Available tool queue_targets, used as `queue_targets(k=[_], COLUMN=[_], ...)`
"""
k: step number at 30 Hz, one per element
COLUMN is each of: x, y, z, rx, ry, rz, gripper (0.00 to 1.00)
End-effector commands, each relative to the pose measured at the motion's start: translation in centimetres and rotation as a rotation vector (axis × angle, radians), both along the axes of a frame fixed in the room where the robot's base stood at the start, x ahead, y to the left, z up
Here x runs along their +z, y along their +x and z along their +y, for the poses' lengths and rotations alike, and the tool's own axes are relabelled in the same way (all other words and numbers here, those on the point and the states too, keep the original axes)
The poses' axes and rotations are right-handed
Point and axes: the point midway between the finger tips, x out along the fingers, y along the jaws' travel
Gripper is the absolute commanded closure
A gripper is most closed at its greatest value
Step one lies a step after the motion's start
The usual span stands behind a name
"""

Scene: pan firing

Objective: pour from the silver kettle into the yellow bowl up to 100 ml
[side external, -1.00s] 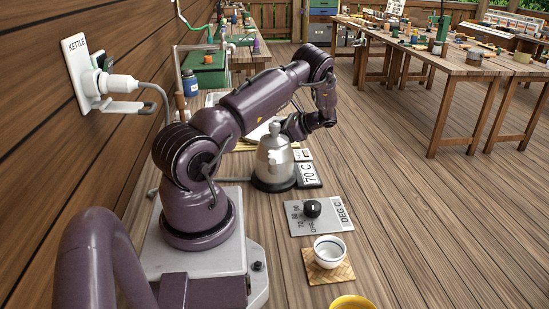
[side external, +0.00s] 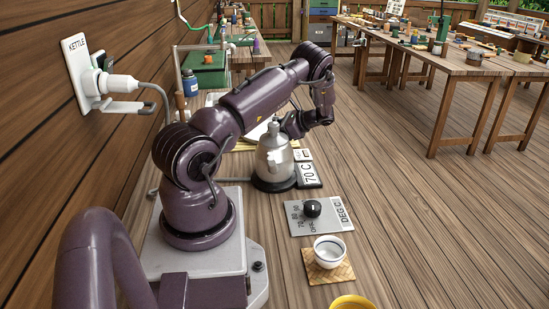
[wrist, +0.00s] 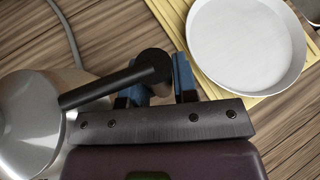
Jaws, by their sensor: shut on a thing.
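The silver kettle (side external: 275,163) stands upright on its black base (side external: 274,184) in the side external view. My gripper (side external: 291,126) is at the kettle's upper right. In the wrist view the kettle's rounded silver body (wrist: 22,120) shows at the left, with its black handle (wrist: 112,86) reaching right. My blue-tipped fingers (wrist: 161,84) are on either side of the end of that handle, shut on it. The yellow bowl (side external: 353,302) shows only partly at the bottom edge of the side external view.
A dial panel (side external: 336,221) and a white bowl (side external: 329,250) on a woven mat (side external: 322,273) are between kettle and yellow bowl. In the wrist view, a white round dish (wrist: 245,45) lies near my fingers.

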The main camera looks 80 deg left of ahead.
Motion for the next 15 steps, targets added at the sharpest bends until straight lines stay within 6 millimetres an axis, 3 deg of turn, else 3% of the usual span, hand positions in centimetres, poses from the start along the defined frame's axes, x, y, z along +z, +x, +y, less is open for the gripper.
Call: queue_targets(k=[15], x=[2.5], y=[0.1], z=[0.0], rx=[0.0], ry=[0.004], rz=[-0.005], gripper=[1.0])
